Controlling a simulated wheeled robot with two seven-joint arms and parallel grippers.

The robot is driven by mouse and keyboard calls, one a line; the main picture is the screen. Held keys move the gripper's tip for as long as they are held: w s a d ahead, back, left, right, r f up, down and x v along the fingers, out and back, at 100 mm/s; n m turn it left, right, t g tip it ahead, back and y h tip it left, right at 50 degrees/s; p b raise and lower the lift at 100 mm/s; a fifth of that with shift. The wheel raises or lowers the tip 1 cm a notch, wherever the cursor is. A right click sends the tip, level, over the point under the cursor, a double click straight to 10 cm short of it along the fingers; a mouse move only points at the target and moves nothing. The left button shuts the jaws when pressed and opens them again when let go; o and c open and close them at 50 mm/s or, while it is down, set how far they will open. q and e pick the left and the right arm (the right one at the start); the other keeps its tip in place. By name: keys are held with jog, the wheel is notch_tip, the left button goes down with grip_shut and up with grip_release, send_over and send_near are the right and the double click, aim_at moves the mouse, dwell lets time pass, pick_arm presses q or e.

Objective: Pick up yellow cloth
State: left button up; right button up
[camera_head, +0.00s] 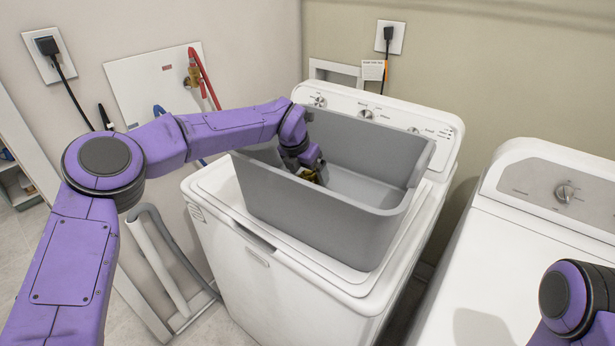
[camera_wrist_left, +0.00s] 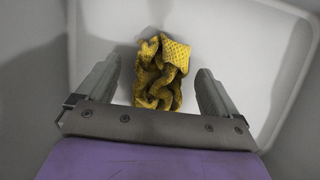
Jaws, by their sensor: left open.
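The yellow cloth (camera_wrist_left: 163,72) lies crumpled on the floor of a grey bin. In the left wrist view it sits between and ahead of the two fingers of my left gripper (camera_wrist_left: 157,88), which is open and empty. In the head view my left gripper (camera_head: 318,170) reaches down inside the grey bin (camera_head: 305,223). Only a small dark yellow bit of the cloth (camera_head: 309,175) shows there; the gripper and the bin's front wall hide the rest. My right arm shows only in part at the lower right, with its gripper out of view.
The bin stands on a white washing machine (camera_head: 265,285), and its walls surround my left gripper. A second white machine (camera_head: 510,245) stands at the right. A wall with hoses (camera_head: 205,80) and outlets is behind.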

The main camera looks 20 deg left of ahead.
pick_arm(q)
jog(key=shift+x, duration=0.85)
jog(key=shift+r, duration=0.15)
jog(key=c, duration=1.1)
jog(key=shift+r, duration=0.1)
